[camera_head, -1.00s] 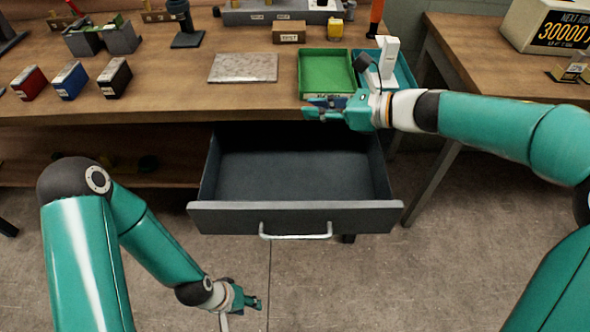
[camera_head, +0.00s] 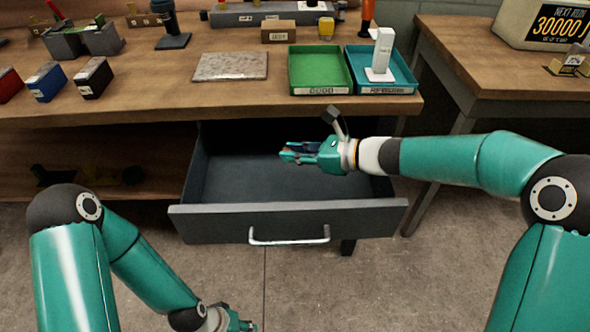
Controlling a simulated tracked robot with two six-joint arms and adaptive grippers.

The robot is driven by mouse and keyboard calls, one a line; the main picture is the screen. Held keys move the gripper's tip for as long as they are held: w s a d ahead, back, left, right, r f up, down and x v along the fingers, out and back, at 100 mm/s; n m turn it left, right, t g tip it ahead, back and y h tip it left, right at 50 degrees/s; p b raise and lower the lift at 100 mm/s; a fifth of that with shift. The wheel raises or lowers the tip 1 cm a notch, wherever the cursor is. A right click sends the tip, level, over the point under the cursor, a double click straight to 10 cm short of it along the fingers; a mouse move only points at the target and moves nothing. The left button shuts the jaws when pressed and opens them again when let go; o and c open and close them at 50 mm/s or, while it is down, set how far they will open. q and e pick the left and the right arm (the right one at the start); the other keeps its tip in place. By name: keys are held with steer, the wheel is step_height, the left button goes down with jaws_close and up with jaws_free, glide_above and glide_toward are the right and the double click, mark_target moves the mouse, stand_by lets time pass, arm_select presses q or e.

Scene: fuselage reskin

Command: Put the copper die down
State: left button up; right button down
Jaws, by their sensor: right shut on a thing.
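My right gripper (camera_head: 292,154) reaches in from the right over the open dark drawer (camera_head: 287,221). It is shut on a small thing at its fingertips. A little copper colour shows there, but the fingers hide most of it, so I cannot make out the die's shape. The drawer looks empty, and I cannot tell how high the gripper is above its floor. My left gripper (camera_head: 240,325) is low at the bottom edge of the picture, partly cut off, away from the drawer.
A green tray (camera_head: 320,91) and a teal tray (camera_head: 408,87) stand on the bench above the drawer. A white block (camera_head: 383,50) stands upright in the teal tray. A grey stone plate (camera_head: 231,66) lies left of the trays. The drawer's handle (camera_head: 289,240) faces me.

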steer(key=shift+f+b, duration=0.45)
steer(key=shift+f, duration=1.9)
steer(key=shift+f+b, duration=0.6)
steer(key=shift+b, duration=0.4)
steer(key=c, duration=1.1)
jaws_free()
steer(key=shift+s+a+f, duration=0.1)
steer(key=shift+r+p, duration=0.3)
steer(key=shift+p, duration=0.2)
steer(key=shift+d+r+p, duration=0.35)
steer(key=shift+r+p, duration=0.15)
steer(key=shift+p, duration=0.1)
steer(key=v, duration=0.7)
